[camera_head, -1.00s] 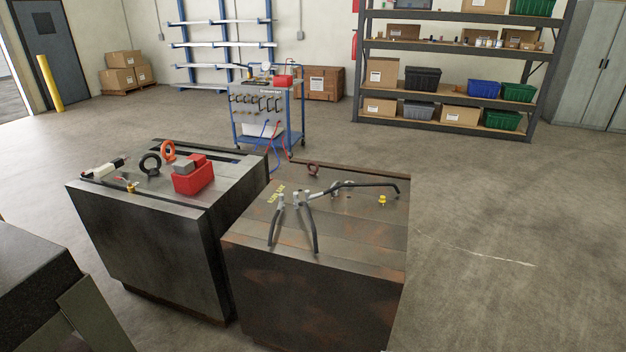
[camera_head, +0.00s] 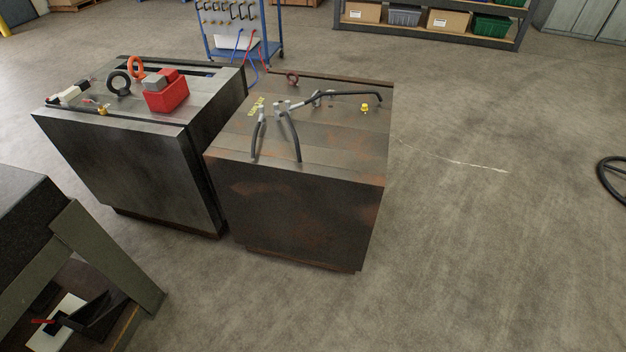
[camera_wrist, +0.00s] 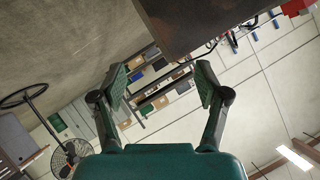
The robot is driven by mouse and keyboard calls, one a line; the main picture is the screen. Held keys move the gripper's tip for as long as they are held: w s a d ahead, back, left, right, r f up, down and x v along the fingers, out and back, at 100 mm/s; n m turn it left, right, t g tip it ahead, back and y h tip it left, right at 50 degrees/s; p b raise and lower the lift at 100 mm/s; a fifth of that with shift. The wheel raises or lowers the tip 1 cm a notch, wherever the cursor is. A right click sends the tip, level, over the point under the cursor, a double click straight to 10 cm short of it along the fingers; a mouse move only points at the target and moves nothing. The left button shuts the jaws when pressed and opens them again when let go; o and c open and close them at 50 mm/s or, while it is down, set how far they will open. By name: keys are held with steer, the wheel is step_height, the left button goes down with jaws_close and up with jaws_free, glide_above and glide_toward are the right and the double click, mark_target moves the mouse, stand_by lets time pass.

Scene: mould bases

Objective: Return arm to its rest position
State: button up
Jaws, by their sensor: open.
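My gripper (camera_wrist: 160,88) shows in the wrist view with its two dark fingers spread apart and nothing between them. The wrist view is tilted, with the shelving beyond the fingers and the underside or side of a dark block (camera_wrist: 190,22) at the top. My arm and gripper do not show in the head view. In the head view, two large mould bases stand side by side on the floor: a dark grey one (camera_head: 130,165) on the left and a rusty one (camera_head: 300,210) on the right.
A red box (camera_head: 167,96), a black ring (camera_head: 118,84) and an orange ring (camera_head: 136,66) are on the left base. Black hoses (camera_head: 350,95) and a yellow fitting (camera_head: 364,108) lie on the right base. A dark-topped bench (camera_head: 30,210) is at lower left. Floor at right is mostly open.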

steer(key=s+r+n+t, duration=0.2)
steer(key=s+r+n, duration=0.4)
steer(key=s+r, duration=0.4)
step_height(320, 180, up, 4)
steer(key=shift+s+f+n, duration=0.15)
steer(key=shift+s+n, duration=0.1)
steer(key=shift+n, duration=0.15)
steer(key=shift+a, duration=0.1)
